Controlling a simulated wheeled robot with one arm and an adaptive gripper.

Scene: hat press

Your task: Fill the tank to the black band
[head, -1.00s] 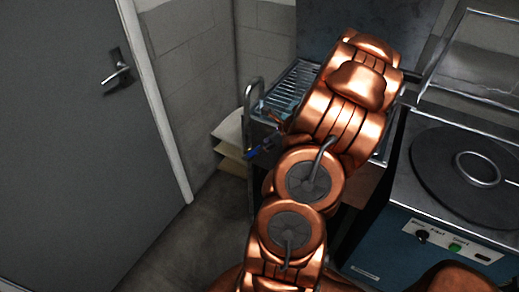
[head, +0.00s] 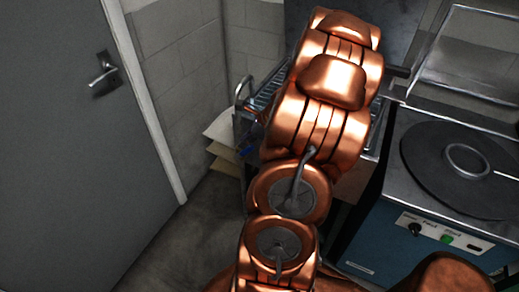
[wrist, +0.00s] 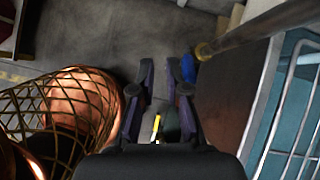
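My gripper (wrist: 162,82) shows in the wrist view with its two dark fingers apart and nothing clearly held between them. A small blue part (wrist: 188,67), perhaps a tap handle, lies just past the right fingertip; whether they touch I cannot tell. A brass fitting (wrist: 205,50) on a pipe is beside it. My arm hides the gripper there. I cannot make out a tank or a black band in either view.
A blue machine (head: 420,240) with a round black plate (head: 450,190) stands at the right. A ribbed metal drainer (head: 268,88) is partly behind my arm. Pale boards (head: 225,128) lean by the wall. A grey door (head: 60,150) is at the left, with bare floor before it.

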